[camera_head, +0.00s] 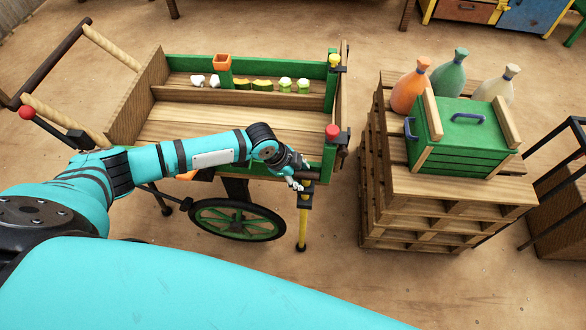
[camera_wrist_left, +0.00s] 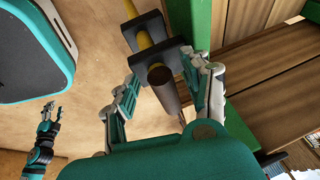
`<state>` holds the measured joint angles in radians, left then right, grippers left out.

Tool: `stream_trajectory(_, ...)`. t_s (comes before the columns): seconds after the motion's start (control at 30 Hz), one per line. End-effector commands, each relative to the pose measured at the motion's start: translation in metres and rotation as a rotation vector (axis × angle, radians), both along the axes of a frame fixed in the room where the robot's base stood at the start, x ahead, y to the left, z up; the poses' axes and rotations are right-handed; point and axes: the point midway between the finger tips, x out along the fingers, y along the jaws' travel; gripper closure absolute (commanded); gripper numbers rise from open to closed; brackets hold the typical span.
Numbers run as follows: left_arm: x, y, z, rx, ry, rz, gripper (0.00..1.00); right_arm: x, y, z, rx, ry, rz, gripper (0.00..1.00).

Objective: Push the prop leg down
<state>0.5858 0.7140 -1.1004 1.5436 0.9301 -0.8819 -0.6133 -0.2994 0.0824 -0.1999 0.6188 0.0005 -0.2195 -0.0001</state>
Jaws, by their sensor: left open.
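The prop leg (camera_head: 303,227) is a yellow rod in a black bracket at the near right corner of the cart (camera_head: 160,121). Its dark foot is near the ground; I cannot tell whether it touches. In the left wrist view the yellow rod (camera_wrist_left: 143,35) runs through the black bracket, with a brown bar (camera_wrist_left: 162,85) in front. My left gripper (camera_head: 296,183) is at the leg's upper part. In the wrist view this gripper (camera_wrist_left: 165,90) is open, its fingers on either side of the brown bar. My right gripper (camera_wrist_left: 48,112) shows small at the left of that view.
The cart holds small vegetables (camera_head: 262,84) along its far side. A spoked wheel (camera_head: 238,220) is left of the leg. A pallet stack (camera_head: 430,190) with a green crate (camera_head: 465,137) and several bottles stands to the right, past a strip of bare ground.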

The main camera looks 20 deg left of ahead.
Motion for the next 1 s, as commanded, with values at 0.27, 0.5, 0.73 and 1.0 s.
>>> stream_trajectory(0.27,-0.014,0.018,0.048,0.003,-0.004,-0.001,0.51,0.000,0.002,0.000,0.002,-0.001,0.000,0.60)
stream_trajectory(0.5,-0.026,0.032,0.088,0.002,-0.003,0.000,0.51,0.000,0.002,0.000,0.002,-0.001,0.000,0.60)
stream_trajectory(0.73,-0.031,0.036,0.103,0.001,0.000,0.000,0.51,0.000,0.002,0.000,0.002,-0.001,-0.001,0.60)
stream_trajectory(1.0,-0.031,0.036,0.103,0.001,0.000,0.000,0.51,0.000,0.002,0.000,0.002,-0.001,-0.001,0.60)
